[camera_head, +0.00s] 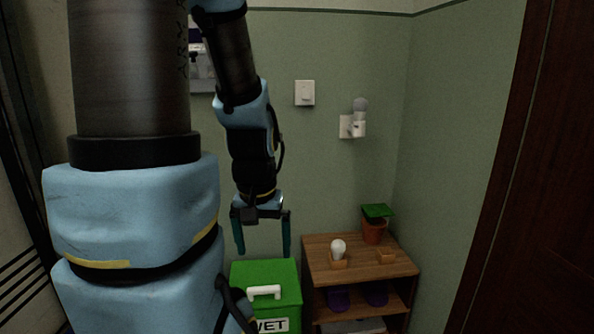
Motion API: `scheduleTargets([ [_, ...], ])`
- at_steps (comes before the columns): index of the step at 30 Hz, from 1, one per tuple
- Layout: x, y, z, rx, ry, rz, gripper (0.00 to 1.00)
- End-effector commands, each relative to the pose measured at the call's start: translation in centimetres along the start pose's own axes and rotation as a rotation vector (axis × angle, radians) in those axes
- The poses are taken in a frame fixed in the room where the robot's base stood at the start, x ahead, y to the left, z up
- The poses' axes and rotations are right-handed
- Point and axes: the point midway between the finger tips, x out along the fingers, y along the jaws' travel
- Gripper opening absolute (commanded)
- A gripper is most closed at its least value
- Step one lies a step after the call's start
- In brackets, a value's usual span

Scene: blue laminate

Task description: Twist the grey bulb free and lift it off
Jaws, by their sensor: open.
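The grey bulb (361,104) sits upright in a white wall socket (358,127) on the green wall, right of centre. My gripper (264,236) hangs open and empty, fingers pointing down, to the left of the bulb and lower in the picture. It is clear of the bulb and the socket. A white bulb (338,246) stands upright in a small wooden holder (338,263) on top of the wooden shelf unit.
A light switch (304,93) is on the wall. A dark door (525,180) is at right.

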Motion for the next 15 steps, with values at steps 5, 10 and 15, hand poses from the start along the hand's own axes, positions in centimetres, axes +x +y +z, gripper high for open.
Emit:
scheduleTargets([
  [5, -4.7, 0.0, -0.6, 0.0, 0.0, 0.0, 1.0],
  [10, -5.5, 0.0, -0.8, 0.0, 0.0, 0.0, 1.0],
  [15, -5.3, 0.0, -0.7, 0.0, 0.0, 0.0, 1.0],
])
